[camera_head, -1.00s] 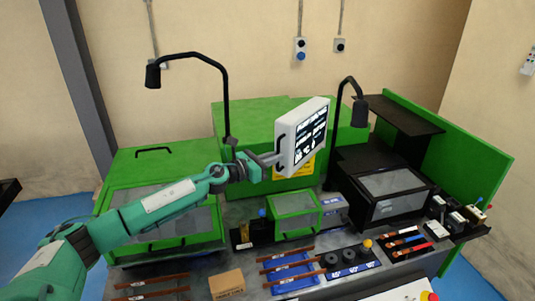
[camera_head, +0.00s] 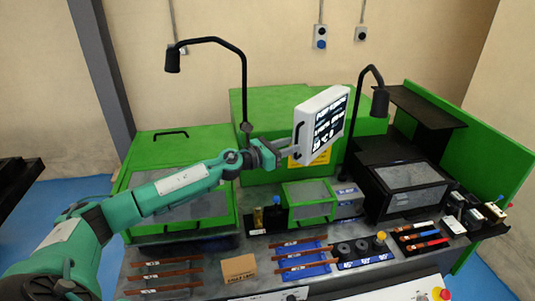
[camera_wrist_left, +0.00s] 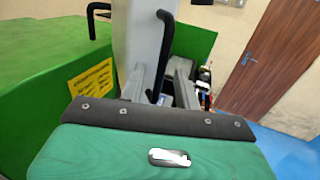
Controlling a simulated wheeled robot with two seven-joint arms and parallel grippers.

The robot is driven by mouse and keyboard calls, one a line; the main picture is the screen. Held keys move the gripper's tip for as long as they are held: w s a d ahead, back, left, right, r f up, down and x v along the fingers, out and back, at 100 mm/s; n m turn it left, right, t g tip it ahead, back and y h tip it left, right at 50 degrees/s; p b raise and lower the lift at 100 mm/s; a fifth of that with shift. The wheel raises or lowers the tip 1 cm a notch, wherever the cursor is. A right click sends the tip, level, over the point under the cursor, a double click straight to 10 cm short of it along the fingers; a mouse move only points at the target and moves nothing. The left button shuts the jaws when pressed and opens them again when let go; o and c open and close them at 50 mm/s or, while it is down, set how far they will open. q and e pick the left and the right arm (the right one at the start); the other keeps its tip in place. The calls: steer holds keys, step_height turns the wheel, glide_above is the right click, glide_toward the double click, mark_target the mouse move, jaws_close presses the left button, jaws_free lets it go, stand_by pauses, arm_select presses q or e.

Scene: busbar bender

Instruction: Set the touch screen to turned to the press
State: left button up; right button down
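The touch screen (camera_head: 322,124) is a light grey panel with a dark lit display, above the middle of the bench. Its display faces right and toward the viewer in the head view. A black handle (camera_head: 298,136) is on its left edge. My left gripper (camera_head: 291,150) is at this handle. In the left wrist view, the handle (camera_wrist_left: 164,52) stands between two separated fingers (camera_wrist_left: 160,88), with gaps visible beside it, so the gripper looks open around it. The screen's grey edge (camera_wrist_left: 138,40) rises behind. My right gripper is not in view.
A green machine housing (camera_head: 262,110) stands behind the screen. Black lamps flank it, left (camera_head: 245,90) and right (camera_head: 378,100). A black machine with a window (camera_head: 405,188) stands at right. Busbars (camera_head: 165,275), a cardboard box (camera_head: 238,269) and black round tools (camera_head: 345,250) lie on the bench front.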

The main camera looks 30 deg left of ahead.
arm_select(q)
steer(key=b+v, duration=0.7)
steer(key=v, duration=0.5)
steer(key=shift+s, duration=0.3)
steer(key=shift+a, duration=0.15)
